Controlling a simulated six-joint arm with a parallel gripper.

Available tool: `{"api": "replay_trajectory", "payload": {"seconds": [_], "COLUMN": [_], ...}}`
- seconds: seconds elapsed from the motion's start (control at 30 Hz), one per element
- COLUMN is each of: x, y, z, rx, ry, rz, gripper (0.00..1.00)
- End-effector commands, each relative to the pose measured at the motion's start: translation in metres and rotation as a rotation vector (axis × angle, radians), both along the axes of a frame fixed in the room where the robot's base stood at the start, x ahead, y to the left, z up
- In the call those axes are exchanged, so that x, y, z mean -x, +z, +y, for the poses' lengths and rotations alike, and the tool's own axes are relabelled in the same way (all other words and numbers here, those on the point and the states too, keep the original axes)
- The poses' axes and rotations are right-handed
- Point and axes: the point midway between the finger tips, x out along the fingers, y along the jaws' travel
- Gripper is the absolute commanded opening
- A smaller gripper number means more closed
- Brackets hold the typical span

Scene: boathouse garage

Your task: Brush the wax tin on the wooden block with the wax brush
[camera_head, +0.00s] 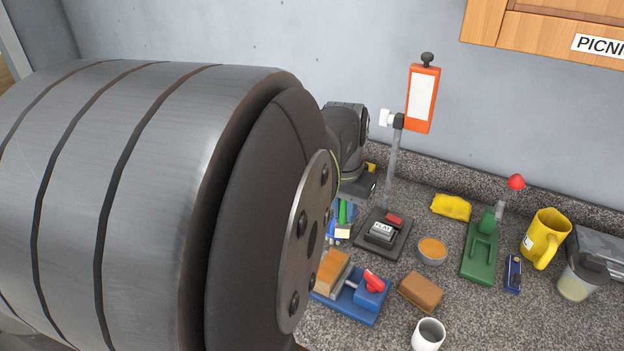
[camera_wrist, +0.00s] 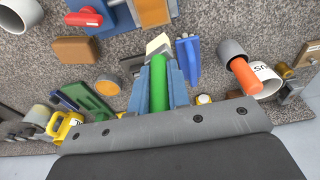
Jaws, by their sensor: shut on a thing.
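My gripper (camera_head: 341,214) is shut on the wax brush, with its blue fingers on either side of the green handle. In the wrist view the brush (camera_wrist: 159,82) points away from my gripper (camera_wrist: 160,72), its cream head (camera_wrist: 158,44) out beyond the fingertips. A round tin with orange-yellow wax (camera_head: 432,250) stands on the counter to the right of the gripper; it also shows in the wrist view (camera_wrist: 107,90). A brown wooden block (camera_head: 420,291) lies in front of the tin, apart from it. Another wooden piece (camera_head: 331,268) sits in a blue vise.
The blue vise (camera_head: 360,301) has a red handle. A green tool (camera_head: 481,250), yellow mug (camera_head: 545,237) and white cup (camera_head: 428,335) stand around the tin. A blue tool (camera_wrist: 188,58) lies beside the brush.

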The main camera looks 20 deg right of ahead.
Motion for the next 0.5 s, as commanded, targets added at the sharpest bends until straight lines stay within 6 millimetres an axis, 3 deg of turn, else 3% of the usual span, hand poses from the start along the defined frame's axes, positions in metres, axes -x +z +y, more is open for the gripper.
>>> {"api": "replay_trajectory", "payload": {"seconds": [0.3,0.5], "x": [0.0,0.0], "y": [0.028,0.033], "z": [0.0,0.0], "rx": [0.001,0.0], "ry": [0.0,0.0], "rz": [-0.002,0.0], "gripper": [0.0,0.0]}}
